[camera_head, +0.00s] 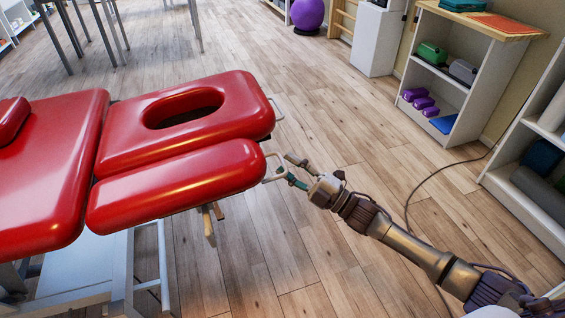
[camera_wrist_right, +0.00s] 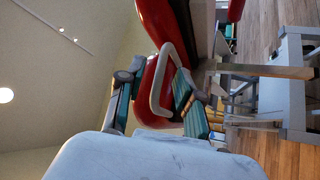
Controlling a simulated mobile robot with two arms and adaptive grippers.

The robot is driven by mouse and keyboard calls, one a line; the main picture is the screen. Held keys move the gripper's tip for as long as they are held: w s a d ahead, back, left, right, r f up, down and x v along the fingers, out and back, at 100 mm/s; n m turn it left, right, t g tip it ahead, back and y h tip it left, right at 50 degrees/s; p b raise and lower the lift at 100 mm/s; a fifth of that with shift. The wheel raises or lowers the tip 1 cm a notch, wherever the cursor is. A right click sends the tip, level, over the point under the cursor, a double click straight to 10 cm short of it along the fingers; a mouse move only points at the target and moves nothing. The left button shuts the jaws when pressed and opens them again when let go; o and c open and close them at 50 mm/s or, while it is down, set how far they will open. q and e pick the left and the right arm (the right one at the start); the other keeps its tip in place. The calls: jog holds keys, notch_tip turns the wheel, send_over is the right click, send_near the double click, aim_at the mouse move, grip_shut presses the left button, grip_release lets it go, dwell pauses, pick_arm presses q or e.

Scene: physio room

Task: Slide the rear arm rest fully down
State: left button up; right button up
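The red treatment table has a head section (camera_head: 235,92) with an oval face hole. A long red padded arm rest (camera_head: 175,186) lies along its near side, with a grey metal loop handle (camera_head: 274,171) at its right end. A second arm rest does not show clearly. My right gripper (camera_head: 286,166) is at this handle, coming from the right. In the right wrist view my right gripper (camera_wrist_right: 153,86) is open, its teal-padded fingers on either side of the loop handle (camera_wrist_right: 158,90). Whether a finger touches it I cannot tell. My left gripper is out of view.
Another loop handle (camera_head: 277,109) sticks out at the far corner of the head section. A white shelf (camera_head: 455,75) with weights and a second shelf (camera_head: 520,165) stand at the right. A dark cable (camera_head: 425,180) lies on the floor.

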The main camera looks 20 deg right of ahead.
jog(key=shift+x, duration=1.2)
grip_shut()
